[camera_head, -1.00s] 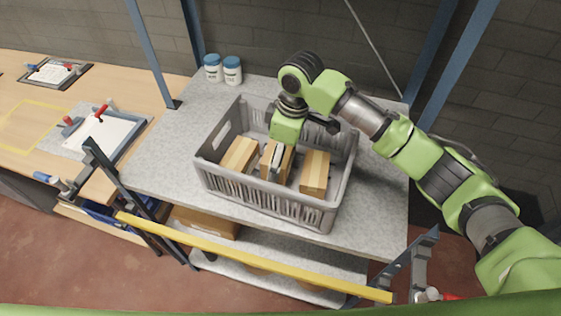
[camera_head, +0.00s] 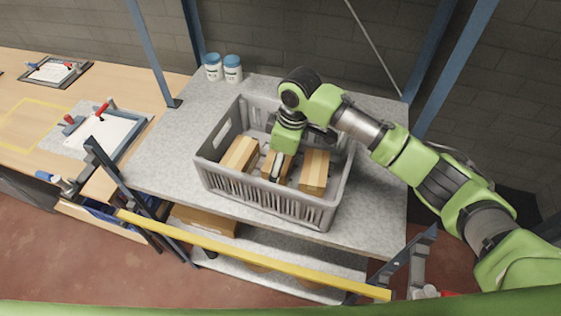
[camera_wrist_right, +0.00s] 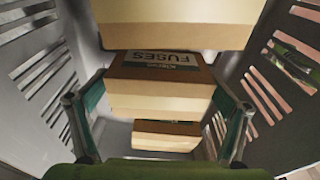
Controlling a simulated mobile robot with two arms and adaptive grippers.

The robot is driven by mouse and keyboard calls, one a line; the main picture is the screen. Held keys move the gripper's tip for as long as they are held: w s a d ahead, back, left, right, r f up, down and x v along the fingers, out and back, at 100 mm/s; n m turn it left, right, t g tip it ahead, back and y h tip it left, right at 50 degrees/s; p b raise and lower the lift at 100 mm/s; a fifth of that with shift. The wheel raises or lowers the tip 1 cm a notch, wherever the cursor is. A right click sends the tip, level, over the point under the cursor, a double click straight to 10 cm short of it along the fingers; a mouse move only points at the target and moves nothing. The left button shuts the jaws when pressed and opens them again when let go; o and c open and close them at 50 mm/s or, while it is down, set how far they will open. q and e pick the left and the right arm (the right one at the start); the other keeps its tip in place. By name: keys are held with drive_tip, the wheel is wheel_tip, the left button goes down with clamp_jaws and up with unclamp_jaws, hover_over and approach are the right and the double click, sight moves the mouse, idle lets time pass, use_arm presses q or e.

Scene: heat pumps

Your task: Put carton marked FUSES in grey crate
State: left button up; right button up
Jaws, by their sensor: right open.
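The grey crate (camera_head: 318,213) stands on the speckled shelf top, with three cartons inside. The carton marked FUSES (camera_wrist_right: 160,72) is the middle one in the right wrist view, with its label on the top face. In the head view the middle carton (camera_head: 287,171) is partly hidden by my right gripper (camera_head: 277,166). My right gripper is down in the crate. In the right wrist view its fingers (camera_wrist_right: 158,113) are open, one on each side of the FUSES carton. Contact cannot be told. My left gripper is not in view.
One carton (camera_head: 240,154) lies left of the middle one and another (camera_head: 314,171) lies right. Two white jars (camera_head: 223,70) stand behind the crate. A yellow bar (camera_head: 250,257) runs along the front. A wooden bench (camera_head: 60,115) with clamped boards is at left.

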drive_tip(key=r, duration=0.3)
drive_tip(key=d+r+b, duration=0.1)
drive_tip(key=r, duration=0.7)
drive_tip(key=shift+s+d+b, duration=0.2)
drive_tip(key=shift+d+b, duration=0.1)
drive_tip(key=shift+b, duration=0.05)
drive_tip(key=shift+r, duration=0.55)
drive_tip(key=shift+r, duration=0.1)
